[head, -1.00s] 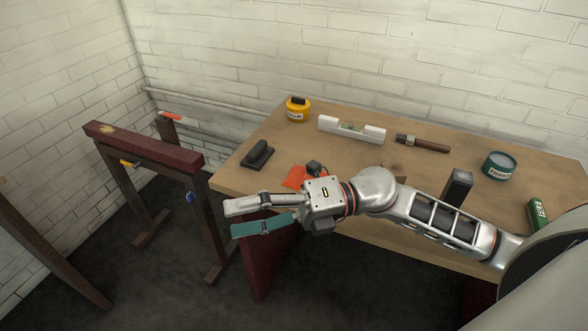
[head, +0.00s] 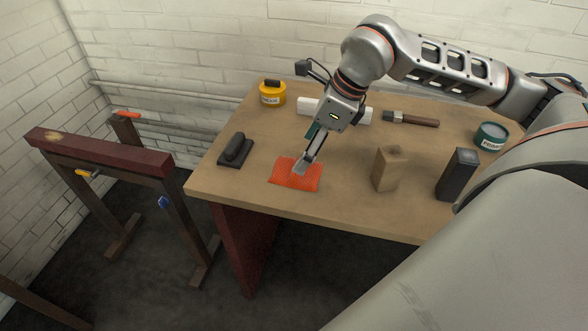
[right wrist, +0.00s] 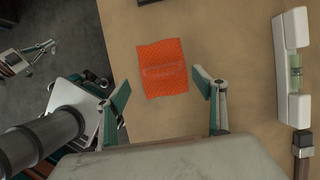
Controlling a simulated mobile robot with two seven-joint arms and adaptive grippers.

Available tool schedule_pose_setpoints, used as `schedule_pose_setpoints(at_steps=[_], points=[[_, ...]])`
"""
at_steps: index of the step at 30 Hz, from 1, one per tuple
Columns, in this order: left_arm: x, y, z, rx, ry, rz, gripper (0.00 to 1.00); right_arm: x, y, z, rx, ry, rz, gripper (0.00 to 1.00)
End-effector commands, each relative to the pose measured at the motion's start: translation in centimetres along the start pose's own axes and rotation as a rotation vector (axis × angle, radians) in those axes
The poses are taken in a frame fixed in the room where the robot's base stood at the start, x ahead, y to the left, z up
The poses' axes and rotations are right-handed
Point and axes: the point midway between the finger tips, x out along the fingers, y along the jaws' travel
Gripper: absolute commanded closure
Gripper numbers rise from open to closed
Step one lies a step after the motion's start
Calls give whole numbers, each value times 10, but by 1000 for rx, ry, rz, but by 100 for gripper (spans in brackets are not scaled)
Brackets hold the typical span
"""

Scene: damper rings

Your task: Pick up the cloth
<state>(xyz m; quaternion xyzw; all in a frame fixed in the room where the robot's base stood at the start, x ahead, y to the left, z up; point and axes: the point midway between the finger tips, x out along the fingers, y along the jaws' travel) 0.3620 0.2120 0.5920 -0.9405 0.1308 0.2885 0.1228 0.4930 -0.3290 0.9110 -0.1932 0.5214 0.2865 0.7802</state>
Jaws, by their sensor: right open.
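The cloth (head: 290,184) is an orange-red textured square lying on the workbench near its front left edge. My right gripper (head: 301,168) points down over it, with a fingertip in front of the cloth in the head view. In the right wrist view the cloth (right wrist: 165,50) shows a raised ridge across its middle. There the open fingers stand on either side of the cloth, with nothing between them held. Whether the tips touch the cloth or bench cannot be told. A second gripper, seemingly my left (right wrist: 50,47), shows small at the left of the wrist view.
The wooden workbench (head: 240,190) also carries a black float (head: 236,149), a yellow tin (head: 272,94), a white level (head: 309,106), a brush (head: 412,119), a wooden block (head: 386,170), a dark block (head: 458,174) and a green tin (head: 491,135). A sawhorse (head: 100,152) stands left.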

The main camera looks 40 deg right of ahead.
Motion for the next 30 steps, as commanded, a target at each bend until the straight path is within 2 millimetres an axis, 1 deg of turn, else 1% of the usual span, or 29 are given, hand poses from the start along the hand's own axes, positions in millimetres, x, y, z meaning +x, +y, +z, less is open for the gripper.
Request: schedule_pose_setpoints(at_steps=[1,5,13,16,21,22,23,24,26,30], points=[[-1,2,4,0,-7,2,100,5,0,0,0,1,2,31],[-2,3,9,0,-16,5,100,14,0,-1,1,1,4,31],[0,5,16,2,-24,7,100,52,-3,-3,1,1,5,31],[0,4,14,4,-22,6,100,57,-3,-2,1,0,4,31],[2,2,8,6,-11,2,100,56,-3,-2,1,-1,3,31],[3,2,7,6,-9,1,100,56,-3,-2,1,-1,3,36],[3,1,7,6,-8,1,100,56,-3,-2,1,-1,3,44],[3,1,6,6,-7,0,100,56,-3,-2,1,-1,3,54],[3,1,6,6,-6,0,100,56,-3,-2,1,-1,3,69],[3,0,6,6,-6,0,100,56,-3,-2,1,-1,3,69]])
